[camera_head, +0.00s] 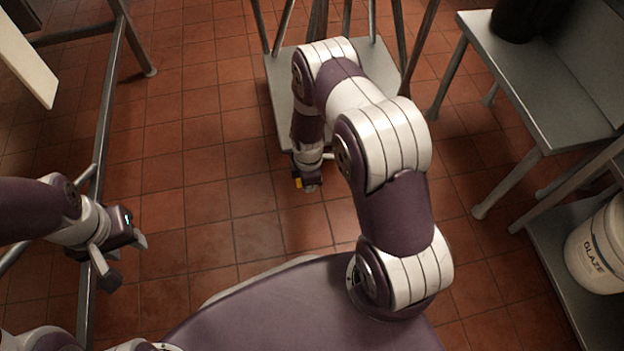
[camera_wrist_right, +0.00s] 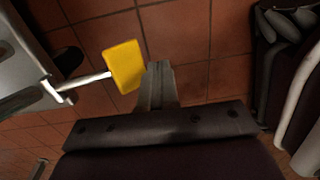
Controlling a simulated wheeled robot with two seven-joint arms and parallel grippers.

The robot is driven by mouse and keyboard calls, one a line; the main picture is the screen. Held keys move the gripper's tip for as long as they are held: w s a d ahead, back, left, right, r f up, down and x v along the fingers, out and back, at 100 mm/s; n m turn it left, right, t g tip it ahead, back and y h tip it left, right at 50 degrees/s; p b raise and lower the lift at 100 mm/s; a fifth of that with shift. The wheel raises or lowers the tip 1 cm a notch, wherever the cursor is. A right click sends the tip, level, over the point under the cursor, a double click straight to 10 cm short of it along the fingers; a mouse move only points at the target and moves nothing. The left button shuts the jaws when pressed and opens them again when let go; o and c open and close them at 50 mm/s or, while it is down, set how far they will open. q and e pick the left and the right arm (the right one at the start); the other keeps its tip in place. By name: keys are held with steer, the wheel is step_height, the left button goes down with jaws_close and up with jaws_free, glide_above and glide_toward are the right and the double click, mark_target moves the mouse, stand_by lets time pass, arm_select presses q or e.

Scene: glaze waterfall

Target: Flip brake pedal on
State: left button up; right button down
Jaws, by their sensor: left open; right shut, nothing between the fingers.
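The brake pedal is a flat yellow plate (camera_wrist_right: 124,66) on a thin pale metal rod, which runs left to a grey metal part in the right wrist view. In the head view a small yellow bit of it (camera_head: 298,184) shows low beside my right gripper (camera_head: 312,187). In the right wrist view my right gripper (camera_wrist_right: 160,84) is shut and empty, with its fingers just right of the pedal. I cannot tell whether they touch. My left gripper (camera_head: 125,260) is open and empty at the left, far from the pedal.
A grey metal platform (camera_head: 282,95) with legs rising from it stands behind my right arm. A metal frame bar (camera_head: 104,110) runs along the left. A grey bench (camera_head: 540,90) and a shelf with a white glaze bucket (camera_head: 600,245) are at the right. Tiled floor (camera_head: 195,150) is clear between.

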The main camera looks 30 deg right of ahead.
arm_select(q)
step_height(320, 180, up, 8)
steer(key=s+p, duration=0.1)
steer(key=p, duration=0.5)
steer(key=shift+d, duration=0.2)
arm_select(e)
steer(key=s+a+r, duration=0.1)
steer(key=s+r, duration=0.5)
steer(key=r, duration=0.4)
steer(key=shift+a, duration=0.2)
arm_select(q)
steer(key=shift+f, duration=0.1)
